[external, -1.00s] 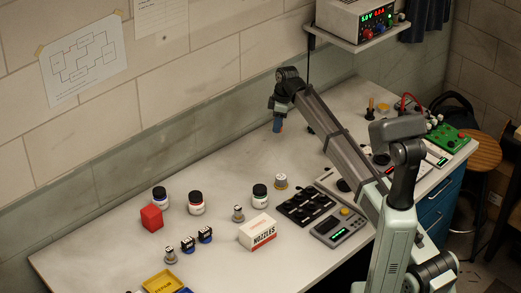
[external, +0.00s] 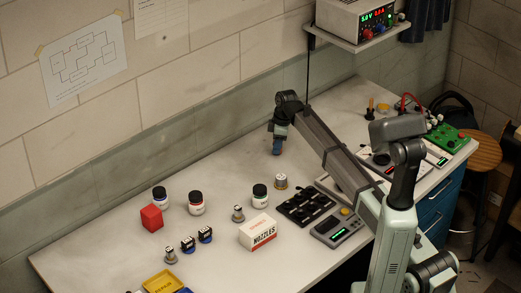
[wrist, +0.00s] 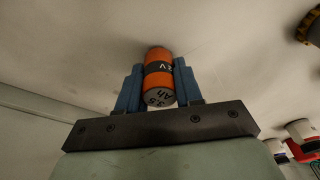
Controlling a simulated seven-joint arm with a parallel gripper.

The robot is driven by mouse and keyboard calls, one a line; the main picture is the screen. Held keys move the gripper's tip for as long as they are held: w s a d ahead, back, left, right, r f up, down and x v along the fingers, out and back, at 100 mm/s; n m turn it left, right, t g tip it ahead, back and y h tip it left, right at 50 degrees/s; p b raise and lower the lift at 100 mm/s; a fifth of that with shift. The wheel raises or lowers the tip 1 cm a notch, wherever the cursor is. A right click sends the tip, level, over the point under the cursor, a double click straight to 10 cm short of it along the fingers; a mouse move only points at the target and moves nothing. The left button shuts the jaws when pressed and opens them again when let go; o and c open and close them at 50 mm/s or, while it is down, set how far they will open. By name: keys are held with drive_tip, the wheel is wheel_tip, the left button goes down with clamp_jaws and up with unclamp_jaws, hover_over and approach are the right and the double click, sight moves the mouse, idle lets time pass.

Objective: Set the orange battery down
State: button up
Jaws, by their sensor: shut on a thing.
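The orange battery (wrist: 158,60) has a dark label band and a grey end cap. In the wrist view it sits between the two blue fingers of my gripper (wrist: 159,88), which are shut on it from both sides. In the external view my gripper (external: 277,147) points down over the back part of the bench, to the left of my upper arm link. The battery is mostly hidden by the fingers there. I cannot tell whether its lower end touches the bench top.
The bench top (external: 110,245) is clear around my gripper. A spool-like part (external: 281,181), a black tray (external: 306,207) and a white-capped jar (external: 260,196) stand nearer the front. A nozzles box (external: 258,233), red cube (external: 151,218) and small motors (external: 205,235) lie farther left.

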drive_tip(key=shift+f, duration=0.15)
drive_tip(key=o, duration=1.1)
drive_tip(key=r, duration=0.4)
drive_tip(key=d+r, duration=0.1)
drive_tip(key=r, duration=0.7)
drive_tip(key=shift+d, duration=0.4)
